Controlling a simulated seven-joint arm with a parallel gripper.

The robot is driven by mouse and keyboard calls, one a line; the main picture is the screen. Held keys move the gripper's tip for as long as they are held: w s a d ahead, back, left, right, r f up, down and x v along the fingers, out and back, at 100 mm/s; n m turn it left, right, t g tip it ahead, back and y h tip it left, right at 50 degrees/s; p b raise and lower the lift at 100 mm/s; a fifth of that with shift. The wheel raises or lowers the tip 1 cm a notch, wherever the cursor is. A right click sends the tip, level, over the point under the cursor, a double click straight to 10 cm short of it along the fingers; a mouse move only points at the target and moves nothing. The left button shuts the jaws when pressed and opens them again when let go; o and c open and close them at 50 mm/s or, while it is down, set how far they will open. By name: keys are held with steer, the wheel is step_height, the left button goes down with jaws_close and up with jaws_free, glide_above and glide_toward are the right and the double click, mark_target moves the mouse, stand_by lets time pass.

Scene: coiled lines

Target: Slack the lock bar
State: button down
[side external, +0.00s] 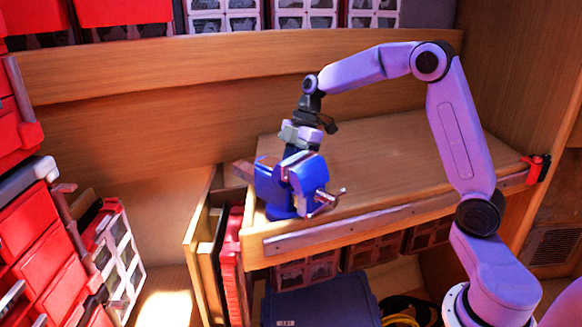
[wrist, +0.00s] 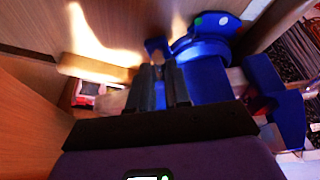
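A blue bench vise (side external: 270,188) stands at the left front corner of the wooden bench. A metal bar (side external: 326,198) with knobbed ends crosses the screw at its front; I cannot tell whether this is the lock bar. My gripper (side external: 292,152) points down at the vise from above and behind, its fingertips hidden in the side view. In the wrist view its two dark fingers (wrist: 159,68) are close together beside the vise's blue body (wrist: 205,80). Whether they touch or hold anything is unclear.
The wooden bench top (side external: 390,150) right of the vise is clear. A red clamp (side external: 536,168) sits at its right end. Red drawers (side external: 35,235) stand at the left. A dark blue bin (side external: 320,302) is below the bench, and a wooden wall (side external: 190,90) rises behind.

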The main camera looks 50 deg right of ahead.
steer(key=shift+m, duration=0.5)
steer(key=c, duration=1.1)
jaws_free()
steer(key=v, duration=1.7)
steer(key=shift+s+d+r, duration=0.1)
steer(key=shift+s+r, duration=0.1)
steer(key=shift+s, duration=0.1)
